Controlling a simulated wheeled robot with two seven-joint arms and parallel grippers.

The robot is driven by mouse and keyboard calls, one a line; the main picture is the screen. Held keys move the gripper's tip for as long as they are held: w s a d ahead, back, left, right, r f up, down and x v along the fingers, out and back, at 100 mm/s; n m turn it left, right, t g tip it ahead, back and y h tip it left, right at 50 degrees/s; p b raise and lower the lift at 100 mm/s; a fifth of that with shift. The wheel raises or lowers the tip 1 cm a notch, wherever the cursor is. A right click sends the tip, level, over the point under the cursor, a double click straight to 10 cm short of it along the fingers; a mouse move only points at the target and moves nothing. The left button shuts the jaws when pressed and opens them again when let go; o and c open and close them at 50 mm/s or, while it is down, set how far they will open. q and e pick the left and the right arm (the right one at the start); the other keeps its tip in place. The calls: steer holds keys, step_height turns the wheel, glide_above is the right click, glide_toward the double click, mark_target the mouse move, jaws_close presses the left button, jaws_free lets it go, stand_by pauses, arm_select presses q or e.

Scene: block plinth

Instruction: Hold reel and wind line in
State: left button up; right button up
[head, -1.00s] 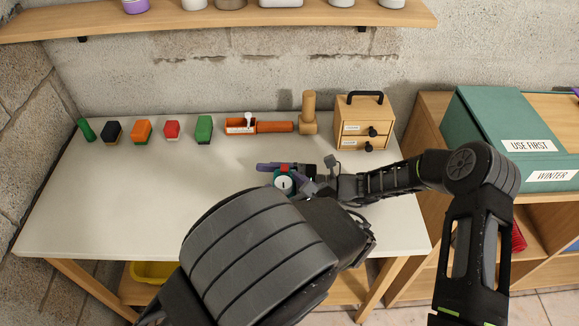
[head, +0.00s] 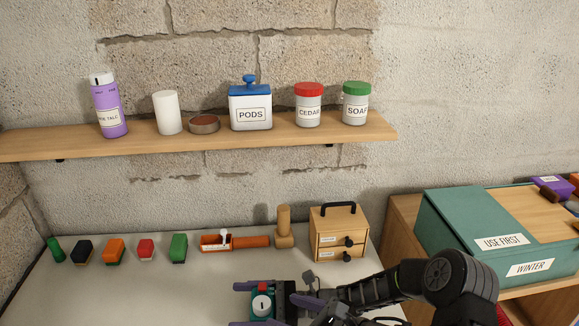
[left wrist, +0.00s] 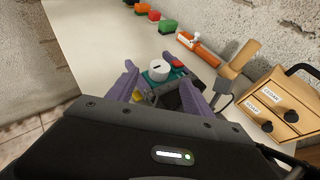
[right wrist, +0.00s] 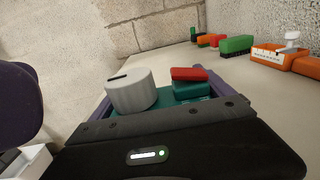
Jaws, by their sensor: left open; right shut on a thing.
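The reel (head: 262,306) is a teal body with a round white slotted knob and a red piece, above the table near the bottom of the head view. My right gripper (right wrist: 150,92) is shut on the reel's body; its purple fingers lie along both sides. The white knob (right wrist: 131,91) and red piece (right wrist: 189,74) face up in the right wrist view. My left gripper (left wrist: 160,78) is open, its fingers spread on either side of the knob (left wrist: 159,70), apparently not touching it. I see no line clearly; the reel's underside is hidden.
Along the table's back stand several coloured blocks, including a green one (head: 179,248), an orange tool (head: 250,242), a wooden mallet (head: 284,228) and a small drawer box (head: 338,232). A wall shelf (head: 270,137) holds jars. A teal bin (head: 465,225) stands right. The table's left part is clear.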

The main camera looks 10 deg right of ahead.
steer(key=shift+f, duration=0.15)
arm_select(q)
steer(key=w+a+r+n, duration=0.1)
steer(key=w+r, duration=0.4)
steer(key=w, duration=0.3)
steer(key=w+d+r+m+t, duration=0.1)
steer(key=w+r+m+t, duration=0.1)
steer(key=r, duration=0.9)
steer(key=w+d+r+m+t, duration=0.1)
steer(key=w+r+m+t, duration=0.2)
steer(key=r, duration=0.8)
steer(key=shift+w+d+h, duration=0.2)
steer(key=shift+w+h, duration=0.2)
steer(key=shift+w, duration=0.05)
steer(key=shift+r, duration=0.1)
arm_select(e)
steer(key=o, duration=1.2)
steer(key=shift+d, duration=0.1)
